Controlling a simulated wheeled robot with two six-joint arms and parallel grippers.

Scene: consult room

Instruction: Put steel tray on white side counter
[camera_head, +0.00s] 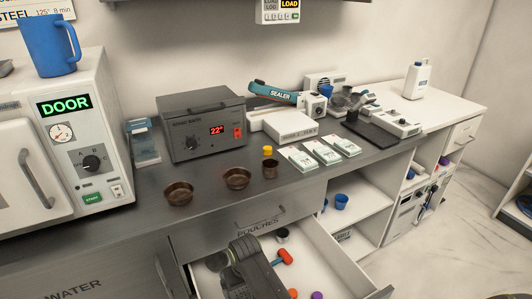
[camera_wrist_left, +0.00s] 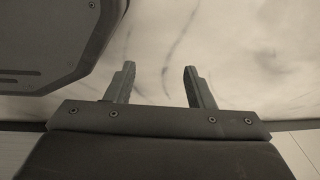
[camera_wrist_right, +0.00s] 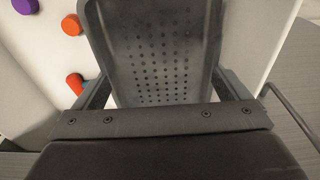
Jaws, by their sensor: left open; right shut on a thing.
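The steel tray (camera_wrist_right: 150,35) is a grey, perforated, round-cornered tray; it fills the upper middle of the right wrist view. My right gripper (camera_wrist_right: 160,90) is shut on it, with a finger showing at each side of its near end. In the head view my right gripper (camera_head: 247,265) is over the open drawer, and I cannot clearly make out the tray there. The white side counter (camera_head: 462,104) is at the far right, beyond the grey worktop. My left gripper (camera_wrist_left: 158,75) is open and empty above the pale floor, outside the head view.
The open pouches drawer (camera_head: 335,262) holds red, orange and purple items. The grey worktop (camera_head: 215,205) carries brown bowls, a grey water bath (camera_head: 205,125), a sealer (camera_head: 285,95) and white packs (camera_head: 322,152). A white bottle (camera_head: 417,80) stands on the side counter, with bare room to its right.

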